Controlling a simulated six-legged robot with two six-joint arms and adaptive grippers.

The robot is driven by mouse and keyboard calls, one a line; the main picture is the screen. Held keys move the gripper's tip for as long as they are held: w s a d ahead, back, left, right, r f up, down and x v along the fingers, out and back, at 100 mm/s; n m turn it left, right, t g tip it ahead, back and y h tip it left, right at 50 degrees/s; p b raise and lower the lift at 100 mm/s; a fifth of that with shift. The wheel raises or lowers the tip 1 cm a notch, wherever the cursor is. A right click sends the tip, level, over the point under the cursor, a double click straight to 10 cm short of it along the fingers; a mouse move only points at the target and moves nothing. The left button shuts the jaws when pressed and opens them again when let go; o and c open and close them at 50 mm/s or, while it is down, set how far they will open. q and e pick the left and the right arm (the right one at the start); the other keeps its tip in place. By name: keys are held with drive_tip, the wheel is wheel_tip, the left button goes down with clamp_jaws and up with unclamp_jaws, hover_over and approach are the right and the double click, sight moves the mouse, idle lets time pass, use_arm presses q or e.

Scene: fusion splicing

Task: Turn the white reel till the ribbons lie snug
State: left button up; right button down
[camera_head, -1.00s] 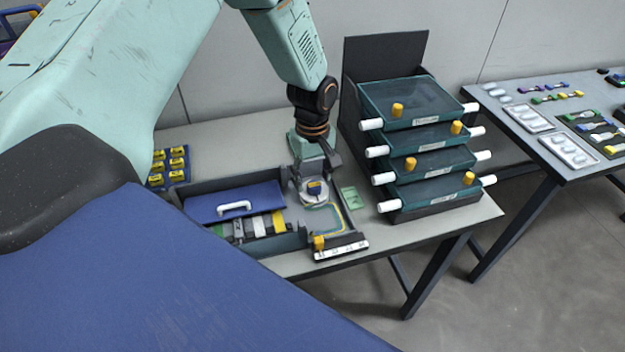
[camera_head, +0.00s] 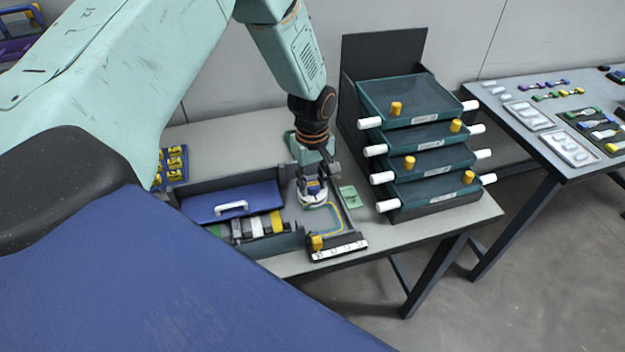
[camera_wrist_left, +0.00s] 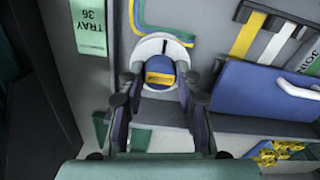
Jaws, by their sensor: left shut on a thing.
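The white reel (camera_head: 312,202) lies flat in the grey open tray, with a blue hub bearing a yellow label on top. In the left wrist view the white reel (camera_wrist_left: 153,43) shows a dark mark on its rim, and its blue hub (camera_wrist_left: 161,84) sits between my fingers. My left gripper (camera_head: 313,187) comes down from above and is shut on the hub; it also shows in the left wrist view (camera_wrist_left: 160,88). Yellow and blue-green ribbons (camera_head: 338,206) run in a loop in the tray beside the reel. My right gripper is out of view.
A blue lid with a white handle (camera_head: 232,207) lies left of the reel. A green label card (camera_head: 350,197) lies just right of it. A yellow knob (camera_head: 317,243) stands at the tray's front. Stacked teal trays (camera_head: 430,165) with white rods stand close on the right.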

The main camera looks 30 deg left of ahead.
use_arm(q)
drive_tip(key=shift+r, duration=0.1)
drive_tip(key=shift+c, duration=1.3)
drive_tip(key=shift+m, duration=0.3)
drive_tip(key=m+p, duration=0.1)
drive_tip(key=m, duration=0.1)
drive_tip(key=shift+m, duration=0.4)
drive_tip(key=m, duration=0.4)
drive_tip(key=shift+m+p, duration=0.3)
drive_tip(key=shift+p, duration=0.1)
drive_tip(key=m, duration=0.4)
drive_tip(key=shift+w, duration=0.1)
drive_tip(key=shift+m, duration=2.7)
